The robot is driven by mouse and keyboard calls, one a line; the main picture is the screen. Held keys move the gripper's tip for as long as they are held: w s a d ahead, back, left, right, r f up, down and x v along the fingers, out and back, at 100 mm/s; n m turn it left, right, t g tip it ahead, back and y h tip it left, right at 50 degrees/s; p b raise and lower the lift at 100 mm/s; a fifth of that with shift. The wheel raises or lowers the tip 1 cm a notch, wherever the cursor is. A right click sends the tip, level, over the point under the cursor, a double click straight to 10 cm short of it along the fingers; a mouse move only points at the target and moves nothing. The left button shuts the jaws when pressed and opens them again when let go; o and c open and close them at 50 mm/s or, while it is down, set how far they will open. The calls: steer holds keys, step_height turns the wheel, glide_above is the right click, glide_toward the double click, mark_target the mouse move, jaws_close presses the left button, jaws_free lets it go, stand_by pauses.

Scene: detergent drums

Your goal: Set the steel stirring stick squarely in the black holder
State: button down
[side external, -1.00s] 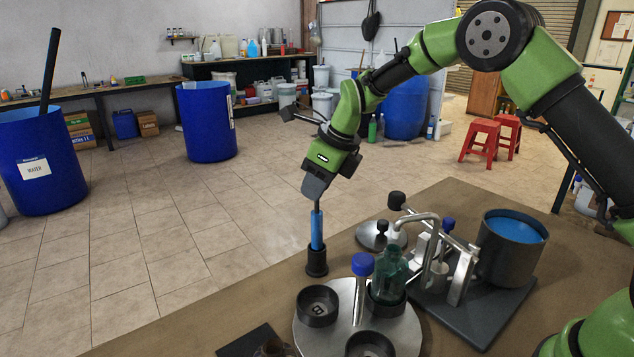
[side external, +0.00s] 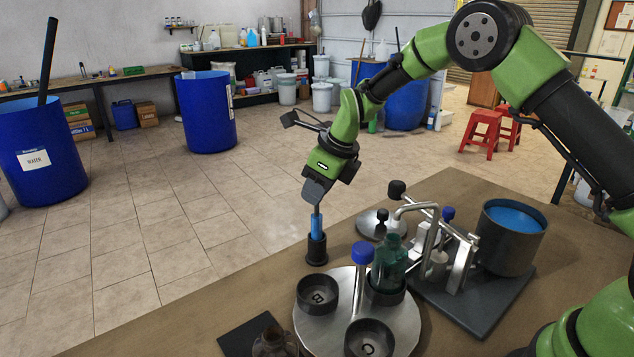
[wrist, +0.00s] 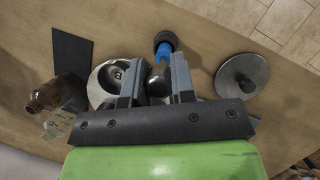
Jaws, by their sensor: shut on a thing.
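The steel stirring stick, with a blue sleeve (side external: 316,224), stands about upright below my gripper (side external: 317,204). My gripper is shut on its grey upper end. The stick's lower part is inside the black holder (side external: 317,250), a short round cup with a wider foot on the table. In the wrist view, the blue part (wrist: 164,53) runs from near the fingers (wrist: 157,85) to the black holder (wrist: 166,39). The stick's bottom end is hidden in the holder, so I cannot tell whether it touches the floor of it.
A round steel turntable (side external: 339,336) with black cups and a green bottle (side external: 391,262) stands close in front of the holder. A lidded steel disc (side external: 379,227) lies to its right. A brown bottle (wrist: 44,96) and a dark plate (wrist: 71,55) are on the table.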

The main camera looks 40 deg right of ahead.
steer(key=shift+f, duration=0.8)
steer(key=shift+c, duration=2.4)
jaws_free()
steer(key=shift+r, duration=3.75)
